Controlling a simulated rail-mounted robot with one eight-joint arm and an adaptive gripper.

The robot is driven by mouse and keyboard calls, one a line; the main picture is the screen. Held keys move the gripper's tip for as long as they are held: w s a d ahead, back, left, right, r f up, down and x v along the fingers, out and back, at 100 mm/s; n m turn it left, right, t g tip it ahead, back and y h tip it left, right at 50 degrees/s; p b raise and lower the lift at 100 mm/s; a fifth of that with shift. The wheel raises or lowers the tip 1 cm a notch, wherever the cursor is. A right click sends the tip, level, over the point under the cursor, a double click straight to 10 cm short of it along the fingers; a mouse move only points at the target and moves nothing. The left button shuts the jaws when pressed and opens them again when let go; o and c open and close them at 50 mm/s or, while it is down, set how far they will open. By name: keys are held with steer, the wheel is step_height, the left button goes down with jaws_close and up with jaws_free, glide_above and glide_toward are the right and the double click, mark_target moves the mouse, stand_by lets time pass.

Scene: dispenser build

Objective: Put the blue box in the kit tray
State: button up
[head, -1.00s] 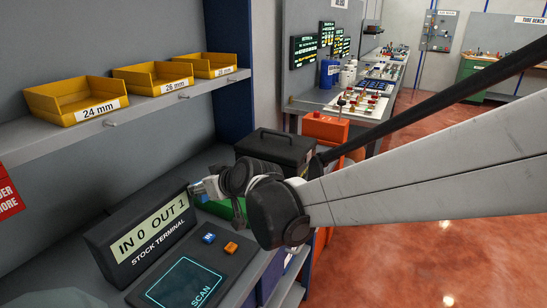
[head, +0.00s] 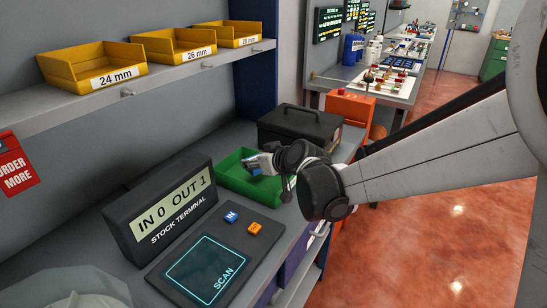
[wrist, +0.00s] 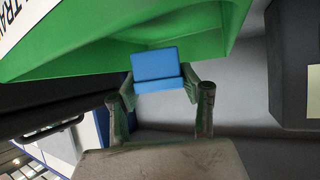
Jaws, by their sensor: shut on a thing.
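The blue box (wrist: 158,66) is held between the two fingertips of my gripper (wrist: 160,84) in the wrist view. In the head view, my gripper (head: 257,167) is at the green kit tray (head: 236,183), with a small blue patch of the box at its tip. The tray stands on the bench behind the stock terminal. In the wrist view, the green tray (wrist: 95,58) fills the top, with part of a "TRAY" label at its left. The box appears close to the tray; I cannot tell whether they touch or whether the box is inside its walls.
The stock terminal (head: 166,206), reading IN 0 OUT 1, and the scan pad (head: 207,272) with blue and orange buttons stand nearer. A black case (head: 300,128) is behind the tray. Yellow bins (head: 93,69) line the shelf above. An orange unit (head: 350,110) stands beyond.

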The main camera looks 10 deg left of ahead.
mark_target(256, 170)
steer(key=shift+f+b, duration=0.3)
steer(key=shift+f, duration=1.4)
steer(key=shift+f, duration=0.1)
steer(key=shift+f, duration=0.1)
steer(key=o, duration=1.3)
steer(key=shift+r, duration=0.2)
